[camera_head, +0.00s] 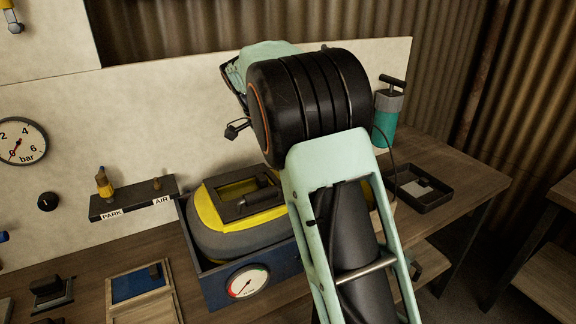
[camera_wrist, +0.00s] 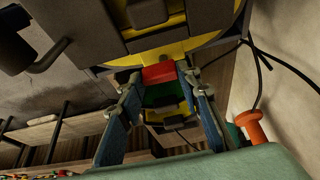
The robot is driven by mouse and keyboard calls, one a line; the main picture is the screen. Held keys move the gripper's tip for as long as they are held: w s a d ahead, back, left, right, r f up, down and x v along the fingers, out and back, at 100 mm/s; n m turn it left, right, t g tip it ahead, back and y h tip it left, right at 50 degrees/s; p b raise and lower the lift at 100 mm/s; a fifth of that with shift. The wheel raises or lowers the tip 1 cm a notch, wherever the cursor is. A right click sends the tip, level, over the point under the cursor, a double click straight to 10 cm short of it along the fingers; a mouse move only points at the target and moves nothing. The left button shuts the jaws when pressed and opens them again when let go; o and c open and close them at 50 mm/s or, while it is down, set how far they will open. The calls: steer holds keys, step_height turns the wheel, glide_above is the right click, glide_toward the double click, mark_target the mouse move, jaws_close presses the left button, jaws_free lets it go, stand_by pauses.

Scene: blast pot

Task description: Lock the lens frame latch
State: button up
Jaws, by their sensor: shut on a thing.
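The helmet (camera_head: 215,236), grey with a yellow upper part, sits in a blue open box on the bench. Its dark lens frame (camera_head: 247,198) lies on top, facing up, with a dark bar across it. In the wrist view the yellow helmet edge and dark frame parts (camera_wrist: 185,22) fill the top. A red tab (camera_wrist: 158,73), seemingly the latch, sticks out there, with a green piece (camera_wrist: 162,95) below it. My gripper (camera_wrist: 158,80) has its two blue fingers on either side of the red tab, shut on it. In the head view my arm hides the gripper and tab.
The blue box (camera_head: 214,285) carries a round gauge (camera_head: 247,283). A PARK/AIR shelf (camera_head: 131,199) stands left of it. A black tray (camera_head: 423,187) and a teal pump bottle (camera_head: 387,122) are right of my arm. A dark cable (camera_wrist: 258,65) hangs at right in the wrist view.

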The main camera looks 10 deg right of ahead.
steer(key=o, duration=0.9)
steer(key=shift+r, duration=0.1)
steer(key=v, duration=1.1)
steer(key=shift+a+r, duration=0.15)
steer(key=shift+r, duration=0.25)
steer(key=shift+s, duration=0.1)
